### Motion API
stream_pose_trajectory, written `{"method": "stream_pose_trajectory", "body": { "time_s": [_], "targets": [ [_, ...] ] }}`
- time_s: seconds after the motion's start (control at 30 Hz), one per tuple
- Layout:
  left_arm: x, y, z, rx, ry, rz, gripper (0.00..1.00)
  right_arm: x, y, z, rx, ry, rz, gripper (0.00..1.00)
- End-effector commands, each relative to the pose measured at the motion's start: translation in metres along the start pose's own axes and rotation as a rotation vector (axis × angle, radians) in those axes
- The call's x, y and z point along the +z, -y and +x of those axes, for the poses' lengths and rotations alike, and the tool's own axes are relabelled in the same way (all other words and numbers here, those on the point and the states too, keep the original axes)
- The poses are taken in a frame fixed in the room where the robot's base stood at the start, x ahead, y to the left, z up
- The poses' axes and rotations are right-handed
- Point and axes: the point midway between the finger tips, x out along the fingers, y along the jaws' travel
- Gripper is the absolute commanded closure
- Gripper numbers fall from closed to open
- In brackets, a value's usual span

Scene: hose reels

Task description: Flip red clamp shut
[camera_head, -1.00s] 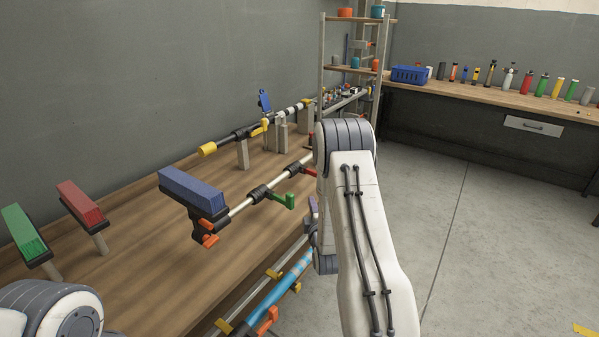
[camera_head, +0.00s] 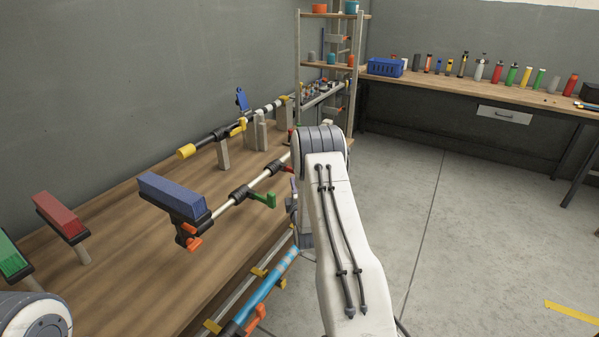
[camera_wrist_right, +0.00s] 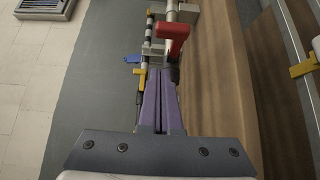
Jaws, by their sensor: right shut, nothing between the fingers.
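The red clamp (camera_wrist_right: 174,38) shows large in the right wrist view, on a pale rod just beyond my fingertips. In the head view only a bit of red clamp (camera_head: 286,168) shows on the rod beside my right arm, which hides part of the area. My right gripper (camera_wrist_right: 160,74) has purple fingers pressed together with nothing between them. Its tips look close below the red clamp; I cannot tell whether they touch it. In the head view little of this gripper shows beside the arm. My left gripper is out of view.
The rod carries a green clamp (camera_head: 265,199) and a blue block (camera_head: 173,196) at its near end. Behind it is a rod with a yellow end (camera_head: 187,151). A light blue tube (camera_head: 268,284) runs along the bench's front. Open floor (camera_head: 455,230) lies right.

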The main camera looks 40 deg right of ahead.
Motion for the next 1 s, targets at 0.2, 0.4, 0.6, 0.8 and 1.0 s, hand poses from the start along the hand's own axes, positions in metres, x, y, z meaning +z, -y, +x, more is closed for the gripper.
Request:
{"method": "stream_pose_trajectory", "body": {
  "time_s": [0.2,0.4,0.6,0.8,1.0],
  "targets": [
    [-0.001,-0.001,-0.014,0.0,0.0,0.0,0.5,0.007,-0.003,0.037,0.001,0.003,0.0,1.0],
    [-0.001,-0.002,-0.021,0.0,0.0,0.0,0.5,0.024,-0.001,0.053,-0.001,0.001,0.0,1.0],
    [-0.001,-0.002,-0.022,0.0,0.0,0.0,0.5,0.028,0.0,0.058,0.0,0.0,0.0,1.0],
    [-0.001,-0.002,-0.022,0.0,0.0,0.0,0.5,0.028,0.0,0.058,0.0,0.0,0.0,1.0],
    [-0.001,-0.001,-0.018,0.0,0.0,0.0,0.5,0.023,0.001,0.059,0.0,-0.016,0.0,1.0]
  ]
}}
